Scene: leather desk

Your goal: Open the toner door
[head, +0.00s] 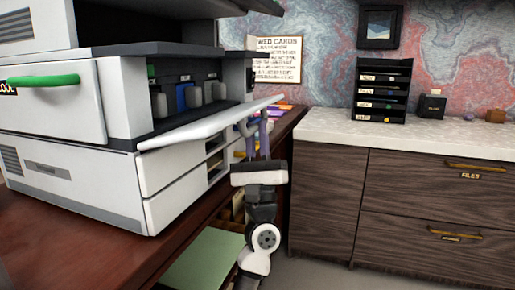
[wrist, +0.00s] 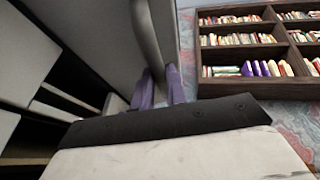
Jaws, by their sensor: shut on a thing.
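The white toner door (head: 210,122) of the printer hangs open in the head view, folded outward to a nearly level position. Behind it the dark toner bay (head: 190,98) shows with several bottles, one of them blue. My gripper (head: 258,125) is at the door's outer edge, its purple fingers shut on the door's handle (head: 247,122). In the wrist view the purple fingers (wrist: 160,88) close around the grey handle bar (wrist: 147,35) beside the door panel (wrist: 90,30). The fingertips are partly hidden by the handle.
The white printer (head: 60,150) stands on a reddish-brown desk (head: 120,245), with a green-handled drawer (head: 50,82) at left. A wooden cabinet (head: 400,200) with a pale top and a black letter rack (head: 382,90) stands at right. A bookcase (wrist: 255,45) shows in the wrist view.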

